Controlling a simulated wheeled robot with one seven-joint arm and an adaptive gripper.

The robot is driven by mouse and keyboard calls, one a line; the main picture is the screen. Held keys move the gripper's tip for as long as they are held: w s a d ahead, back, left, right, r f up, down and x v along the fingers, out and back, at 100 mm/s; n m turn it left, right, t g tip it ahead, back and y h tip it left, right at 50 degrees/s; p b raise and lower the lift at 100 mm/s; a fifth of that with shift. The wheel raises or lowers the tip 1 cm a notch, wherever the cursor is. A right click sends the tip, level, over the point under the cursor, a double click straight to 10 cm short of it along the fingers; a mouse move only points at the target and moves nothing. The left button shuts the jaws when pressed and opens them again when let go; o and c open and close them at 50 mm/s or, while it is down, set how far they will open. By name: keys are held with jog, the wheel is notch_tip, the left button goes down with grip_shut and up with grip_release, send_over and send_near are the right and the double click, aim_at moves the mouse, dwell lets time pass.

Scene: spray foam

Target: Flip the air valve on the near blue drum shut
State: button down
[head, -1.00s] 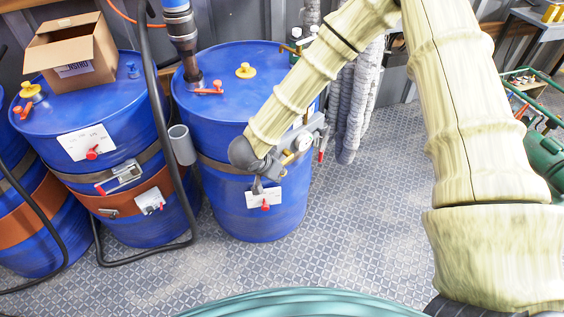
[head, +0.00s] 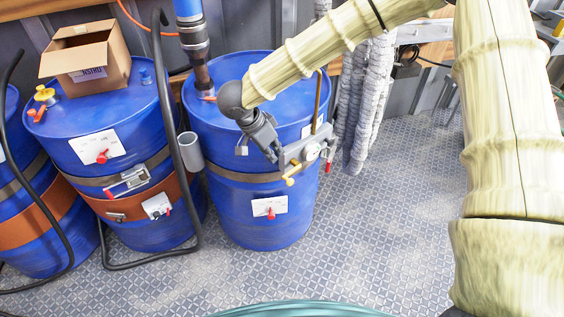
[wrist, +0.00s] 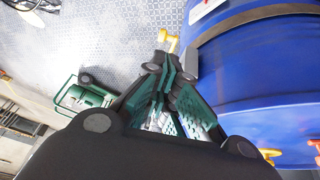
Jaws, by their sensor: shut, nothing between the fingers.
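The near blue drum (head: 245,225) stands upright in the middle of the head view, with a grey band around it. A grey bracket with a round gauge (head: 312,151) sits at its upper right side. A yellow valve lever (head: 291,174) hangs at the bracket's lower edge and also shows in the wrist view (wrist: 167,40). My gripper (head: 276,153) is shut and empty beside the bracket, up and left of the lever. In the wrist view its fingertips (wrist: 170,66) are close to the lever; contact cannot be told. My wrist hides part of the drum top.
A second blue drum (head: 150,232) with an open cardboard box (head: 88,55) stands left. A black hose frame (head: 186,200) runs between the drums. Grey corrugated hoses (head: 368,100) hang right of the near drum.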

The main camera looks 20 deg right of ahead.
aim_at(289, 179)
jog(key=p+x, duration=0.2)
jog(key=x, duration=1.1)
jog(key=shift+d+f, duration=0.1)
jog(key=shift+f, duration=0.05)
jog(key=shift+w+f, duration=0.1)
jog(key=shift+h, duration=0.3)
